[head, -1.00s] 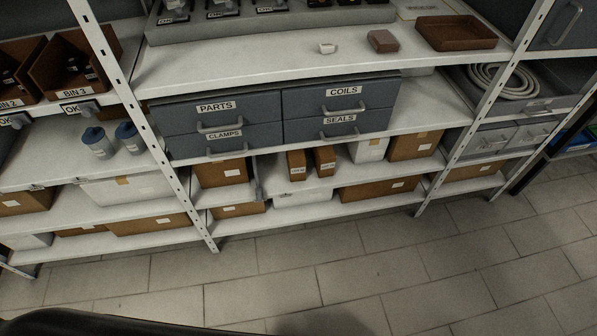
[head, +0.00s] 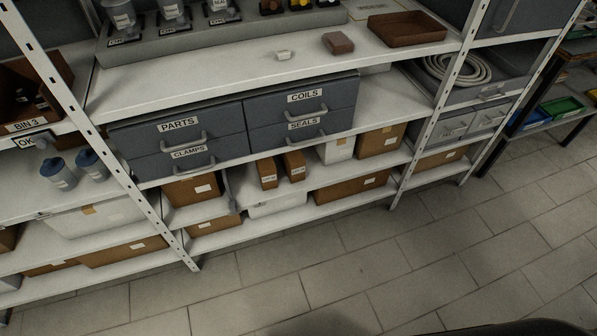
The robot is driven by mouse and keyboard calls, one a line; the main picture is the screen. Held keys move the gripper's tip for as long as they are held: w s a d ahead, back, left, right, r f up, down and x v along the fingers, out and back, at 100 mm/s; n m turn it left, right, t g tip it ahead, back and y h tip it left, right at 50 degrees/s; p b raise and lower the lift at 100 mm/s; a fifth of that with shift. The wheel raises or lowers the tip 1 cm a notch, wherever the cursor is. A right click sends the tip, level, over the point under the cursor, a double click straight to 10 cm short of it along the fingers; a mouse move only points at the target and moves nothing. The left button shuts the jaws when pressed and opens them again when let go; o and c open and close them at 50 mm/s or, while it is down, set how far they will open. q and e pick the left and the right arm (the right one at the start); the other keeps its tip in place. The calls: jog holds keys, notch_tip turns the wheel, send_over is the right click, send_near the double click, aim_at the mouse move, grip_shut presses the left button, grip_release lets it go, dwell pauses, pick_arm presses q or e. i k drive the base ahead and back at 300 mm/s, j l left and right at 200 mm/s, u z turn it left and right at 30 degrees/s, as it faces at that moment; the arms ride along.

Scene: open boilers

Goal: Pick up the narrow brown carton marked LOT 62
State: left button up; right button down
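Two narrow brown cartons stand side by side on the shelf below the drawers in the head view. The left narrow carton (head: 267,173) and the right narrow carton (head: 293,166) each carry a small white label low on the front. The print on both labels is too small to read, so I cannot tell which is LOT 62. Neither of my grippers shows in the head view.
Drawers marked PARTS (head: 178,125) and COILS (head: 304,97) sit just above the cartons. A grey divider (head: 231,188) stands to their left, a white box (head: 336,148) to their right. Rack posts (head: 440,110) flank the bay. The tiled floor (head: 330,265) in front is clear.

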aim_at(266, 168)
jog(key=i+l, duration=0.7)
jog(key=l, duration=0.25)
jog(key=i+l, duration=0.3)
jog(key=l, duration=0.15)
